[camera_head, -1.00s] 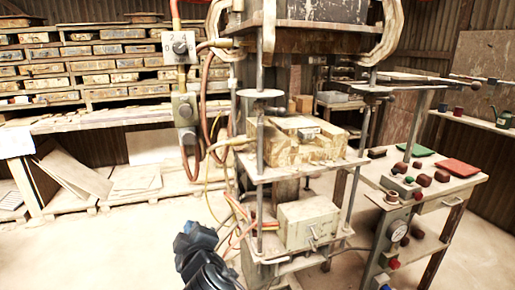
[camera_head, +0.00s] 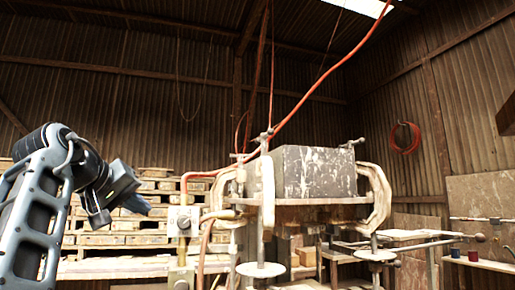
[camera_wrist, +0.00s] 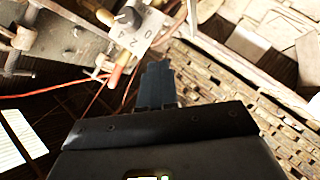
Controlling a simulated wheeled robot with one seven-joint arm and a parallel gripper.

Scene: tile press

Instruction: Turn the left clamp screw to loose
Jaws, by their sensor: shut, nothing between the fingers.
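The press head (camera_head: 315,172) is a scuffed grey block with pale curved clamps at its sides. The left clamp (camera_head: 225,187) stands at its left end. A thin screw with a small crossbar handle (camera_head: 243,156) rises above that side; I cannot tell from its look whether it is tight or loose. My gripper (camera_head: 142,205) is left of the press, apart from the clamp and at about its height. In the wrist view my gripper (camera_wrist: 156,82) is shut and empty. Part of the press shows at the upper left there, with small metal handles.
A dial box (camera_head: 184,221) with numbers hangs between my gripper and the press; it also shows in the wrist view (camera_wrist: 142,27). Red hoses (camera_head: 330,75) run above the press. Open air lies above the shelves.

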